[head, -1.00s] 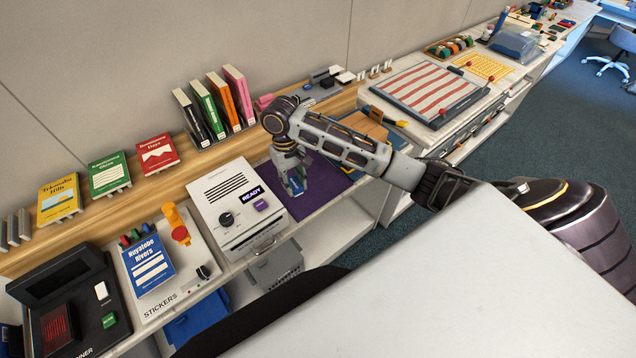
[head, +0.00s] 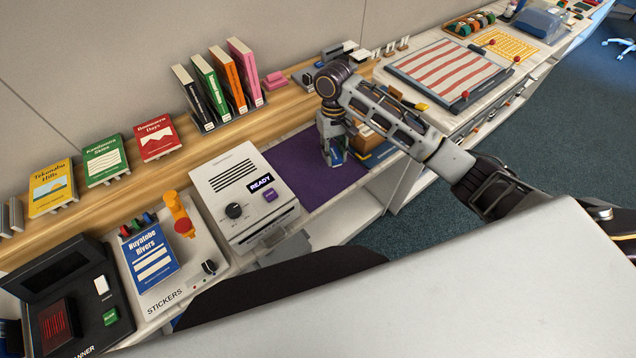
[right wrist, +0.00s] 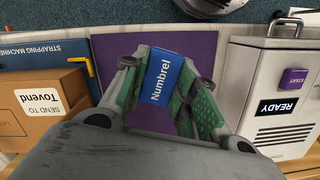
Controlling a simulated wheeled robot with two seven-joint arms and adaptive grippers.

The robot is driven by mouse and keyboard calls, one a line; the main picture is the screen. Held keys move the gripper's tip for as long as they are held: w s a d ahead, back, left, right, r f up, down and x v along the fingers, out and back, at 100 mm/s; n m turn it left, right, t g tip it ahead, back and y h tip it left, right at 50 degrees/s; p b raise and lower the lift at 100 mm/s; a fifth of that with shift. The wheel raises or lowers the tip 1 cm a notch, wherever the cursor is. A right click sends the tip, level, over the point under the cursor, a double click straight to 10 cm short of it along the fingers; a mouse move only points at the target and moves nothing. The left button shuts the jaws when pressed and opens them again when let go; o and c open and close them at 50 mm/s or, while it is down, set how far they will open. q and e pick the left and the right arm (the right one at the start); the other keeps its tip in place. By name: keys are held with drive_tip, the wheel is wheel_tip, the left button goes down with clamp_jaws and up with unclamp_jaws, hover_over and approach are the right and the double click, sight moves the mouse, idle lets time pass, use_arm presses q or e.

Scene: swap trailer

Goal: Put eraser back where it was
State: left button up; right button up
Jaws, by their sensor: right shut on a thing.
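My right gripper (head: 335,158) is shut on a small blue block lettered "Numbrel", which I take for the eraser (right wrist: 165,80). The right wrist view shows the eraser between the green-padded fingers, over the purple mat (right wrist: 112,52). In the head view the gripper points down at the right part of the purple mat (head: 295,168), and the fingers mostly hide the eraser. I cannot tell whether the eraser touches the mat. My left gripper is not in view.
The white READY machine (head: 225,185) stands left of the mat. A brown box (right wrist: 40,105) lies on the blue strapping machine (right wrist: 45,55) beside the mat's other edge. Upright books (head: 225,80) and a pink object (head: 274,81) stand behind. The mat's left part is clear.

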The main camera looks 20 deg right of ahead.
drive_tip(key=shift+w+a+n+b, duration=0.25)
drive_tip(key=shift+w+n+b, duration=0.05)
drive_tip(key=shift+w+b, duration=0.3)
drive_tip(key=shift+w+a+r+n+b, duration=0.2)
drive_tip(key=shift+w+a+n+b, duration=0.2)
drive_tip(key=shift+n, duration=0.5)
drive_tip(key=a+f+n+t, duration=0.1)
drive_tip(key=n, duration=0.7)
drive_tip(key=a+f+n+t+h, duration=0.1)
drive_tip(key=a+n, duration=0.1)
drive_tip(key=n, duration=0.5)
drive_tip(key=a+n+t, duration=0.1)
drive_tip(key=n, duration=0.7)
drive_tip(key=shift+s+a+f+n+b, duration=0.3)
drive_tip(key=shift+f+b, duration=0.1)
drive_tip(key=shift+f, duration=3.1)
drive_tip(key=shift+f, duration=0.1)
